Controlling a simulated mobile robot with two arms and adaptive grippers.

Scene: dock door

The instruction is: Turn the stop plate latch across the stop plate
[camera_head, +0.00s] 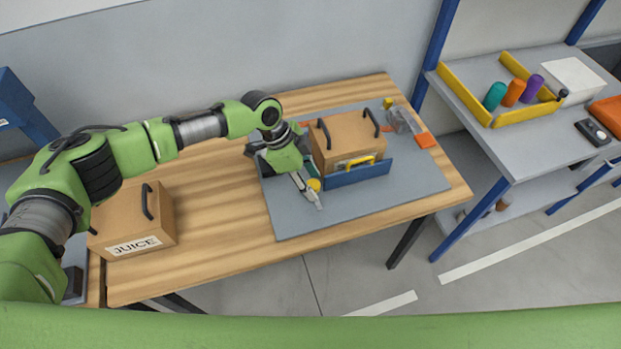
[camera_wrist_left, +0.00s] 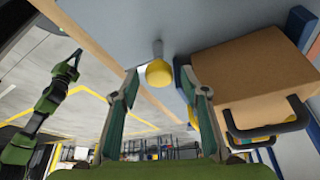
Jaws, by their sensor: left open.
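The blue stop plate (camera_head: 358,173) stands upright along the front of a brown box on the grey board. A yellow bar (camera_head: 357,161) shows above its top edge. A round yellow knob (camera_head: 314,184), seemingly the latch's, is at the plate's left end. In the left wrist view the knob (camera_wrist_left: 159,73) is on a short grey stem. My left gripper (camera_head: 311,189) is open, with the knob between or just beyond its fingertips; contact cannot be told. My right gripper (camera_wrist_left: 74,58) shows small in the left wrist view, away from the board; its jaws are unclear.
The brown box (camera_head: 343,135) with black handles sits behind the plate. A JUICE box (camera_head: 135,220) stands on the wooden table (camera_head: 220,250) at left. A shelf unit (camera_head: 530,145) stands further right.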

